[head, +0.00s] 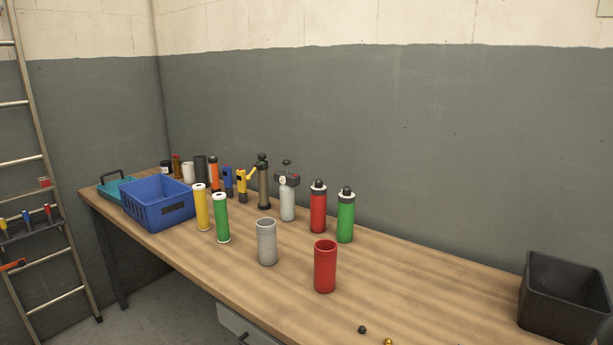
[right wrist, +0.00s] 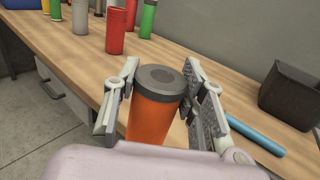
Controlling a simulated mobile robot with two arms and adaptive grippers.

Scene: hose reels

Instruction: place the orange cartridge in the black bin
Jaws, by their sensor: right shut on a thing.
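The orange cartridge (right wrist: 155,115), with a dark grey cap, is upright between the fingers of my right gripper (right wrist: 160,78) in the right wrist view. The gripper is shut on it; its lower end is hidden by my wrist. The black bin (head: 562,300) stands at the right end of the wooden table in the head view. It also shows at the right of the right wrist view (right wrist: 288,98), beyond the gripper and apart from the cartridge. The bin's floor is not clearly visible. My left gripper is in neither view.
A red cup (head: 325,267) and a grey cup (head: 267,243) stand mid-table. A blue crate (head: 158,216), bottles and tubes crowd the left and back. A blue rod (right wrist: 254,135) lies near the bin. The tabletop between red cup and bin is mostly clear.

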